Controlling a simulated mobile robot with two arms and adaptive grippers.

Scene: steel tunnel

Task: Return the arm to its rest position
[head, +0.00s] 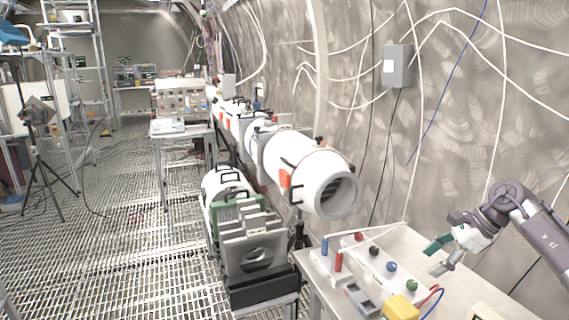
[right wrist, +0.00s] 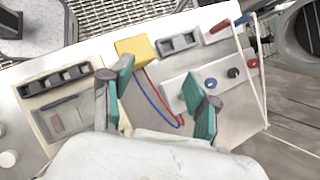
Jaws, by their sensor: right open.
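My right gripper (head: 438,256) is at the right of the head view, above the far right part of the work table (head: 408,236). Its arm comes in from the right edge. The jaws are apart, with nothing between them. In the right wrist view the two teal-lined fingers of the right gripper (right wrist: 165,95) are spread over the table top, with a red and a blue wire lying on the table beyond them. My left gripper is not in view.
A white panel with coloured knobs (head: 375,262), a yellow block (head: 400,308) and a grey two-slot tray (head: 362,299) are on the table. A white tube (head: 305,172) stands beyond it. The curved tunnel wall (head: 450,120) rises behind.

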